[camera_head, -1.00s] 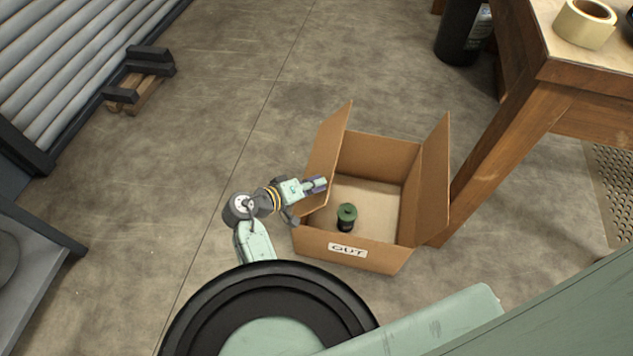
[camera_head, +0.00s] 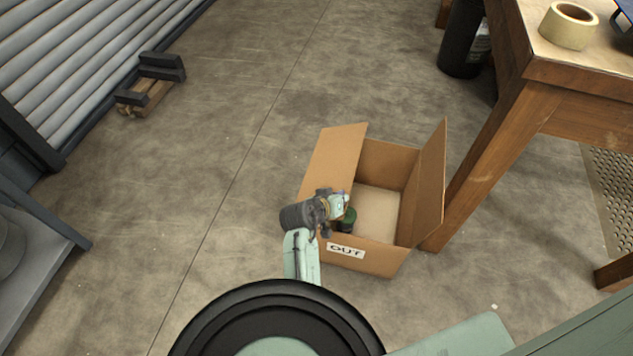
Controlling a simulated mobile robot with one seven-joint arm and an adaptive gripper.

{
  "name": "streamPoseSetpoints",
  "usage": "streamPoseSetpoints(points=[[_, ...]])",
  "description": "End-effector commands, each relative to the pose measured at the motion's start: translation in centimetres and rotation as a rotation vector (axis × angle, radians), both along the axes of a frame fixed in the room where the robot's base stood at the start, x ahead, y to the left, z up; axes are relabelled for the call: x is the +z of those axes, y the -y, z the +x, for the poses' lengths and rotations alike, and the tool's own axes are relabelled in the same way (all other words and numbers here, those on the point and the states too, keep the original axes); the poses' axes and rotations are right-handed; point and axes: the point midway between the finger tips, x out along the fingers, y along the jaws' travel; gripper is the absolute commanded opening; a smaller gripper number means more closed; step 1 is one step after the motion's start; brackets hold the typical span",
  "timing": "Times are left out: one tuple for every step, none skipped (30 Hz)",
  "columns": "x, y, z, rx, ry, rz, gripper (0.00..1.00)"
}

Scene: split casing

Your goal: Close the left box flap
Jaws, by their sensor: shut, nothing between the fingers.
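An open cardboard box (camera_head: 375,257) marked OUT stands on the floor. Its left flap (camera_head: 335,155) stands up, leaning outward to the left, with its broad face in view. The right flap (camera_head: 430,185) stands nearly upright. My gripper (camera_head: 346,209) is shut and empty, over the front left part of the box opening, near the lower end of the left flap. I cannot tell whether it touches the flap.
A wooden table (camera_head: 560,80) with a tape roll (camera_head: 568,25) stands close to the right of the box. A black bin (camera_head: 462,40) is behind. The floor left of the box is clear up to a small wooden block stand (camera_head: 150,90).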

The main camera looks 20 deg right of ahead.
Motion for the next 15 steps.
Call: streamPoseSetpoints(points=[[-0.8, 0.6, -0.5, -0.005, 0.022, 0.038, 0.0], [-1.2, 0.8, -0.7, -0.005, 0.037, 0.059, 0.0], [-1.8, 1.1, -0.9, -0.005, 0.057, 0.088, 0.0], [-2.2, 1.3, -1.0, -0.005, 0.071, 0.109, 0.0], [-2.6, 1.5, -1.1, -0.005, 0.085, 0.129, 0.0], [-3.2, 1.7, -1.3, -0.004, 0.103, 0.155, 0.0], [-3.6, 1.9, -1.4, -0.005, 0.115, 0.174, 0.0], [-3.9, 2.0, -1.5, -0.004, 0.129, 0.192, 0.0], [-4.5, 2.1, -1.6, -0.005, 0.144, 0.216, 0.0], [-4.8, 2.2, -1.6, -0.003, 0.155, 0.231, 0.0], [-5.1, 2.3, -1.7, -0.003, 0.165, 0.246, 0.0], [-5.5, 2.5, -1.7, -0.004, 0.179, 0.265, 0.0], [-5.8, 2.5, -1.8, -0.003, 0.188, 0.279, 0.0], [-6.1, 2.5, -1.7, -0.001, 0.188, 0.281, 0.0], [-6.4, 2.6, -1.8, 0.0, 0.187, 0.279, 0.0]])
